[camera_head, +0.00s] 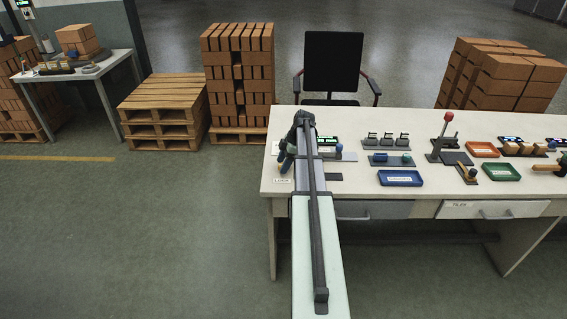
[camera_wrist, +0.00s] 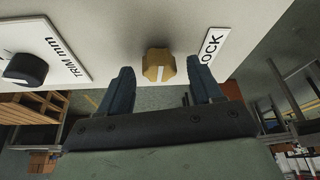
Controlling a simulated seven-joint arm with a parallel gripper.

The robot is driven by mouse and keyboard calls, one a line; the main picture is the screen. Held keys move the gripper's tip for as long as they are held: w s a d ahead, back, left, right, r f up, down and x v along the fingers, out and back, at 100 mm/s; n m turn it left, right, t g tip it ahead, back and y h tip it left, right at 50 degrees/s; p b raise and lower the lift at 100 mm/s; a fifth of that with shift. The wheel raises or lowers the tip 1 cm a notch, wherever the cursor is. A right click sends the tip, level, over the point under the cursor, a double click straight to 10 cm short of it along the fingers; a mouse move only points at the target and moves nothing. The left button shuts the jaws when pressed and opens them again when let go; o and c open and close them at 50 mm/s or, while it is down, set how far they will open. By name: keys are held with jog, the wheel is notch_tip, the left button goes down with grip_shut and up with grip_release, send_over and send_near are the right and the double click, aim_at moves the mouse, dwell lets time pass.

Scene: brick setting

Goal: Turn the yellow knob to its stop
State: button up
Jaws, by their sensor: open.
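The yellow knob (camera_wrist: 159,66) shows in the wrist view at the upper middle, on a pale panel, with a white line on its face. A label reading "OCK" (camera_wrist: 212,47), partly hidden by a finger, sits just right of it. My gripper (camera_wrist: 160,88) is open, its two dark blue fingers on either side of the knob's lower part in the picture, with gaps visible; I cannot tell whether they reach around it. In the head view my gripper (camera_head: 284,162) is at the left end of the white table, and the knob is hidden there.
A black knob (camera_wrist: 25,69) with a "TRIM mm" label (camera_wrist: 64,58) is to the left in the wrist view. The white table (camera_head: 350,204) also holds a blue tray (camera_head: 400,178), a red-topped lever (camera_head: 447,118) and an orange tray (camera_head: 482,149). A black chair (camera_head: 332,62) stands behind.

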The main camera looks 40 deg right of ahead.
jog(key=c, duration=1.1)
jog(key=shift+o, duration=0.2)
jog(key=shift+m, duration=0.3)
jog(key=m, duration=0.2)
jog(key=m+t+h, duration=0.1)
jog(key=shift+s+a+m, duration=0.15)
jog(key=shift+m, duration=0.25)
jog(key=m, duration=0.2)
jog(key=m+h, duration=0.1)
jog(key=m, duration=0.1)
jog(key=shift+a+t+h, duration=0.1)
jog(key=shift+t+h, duration=0.2)
jog(key=shift+t, duration=0.1)
jog(key=m+h, duration=0.1)
jog(key=m, duration=0.4)
jog(key=shift+h, duration=0.4)
jog(key=m+h, duration=0.1)
jog(key=m, duration=0.4)
jog(key=shift+a+g+h, duration=0.1)
jog(key=shift+g+h, duration=0.2)
jog(key=shift+h, duration=0.1)
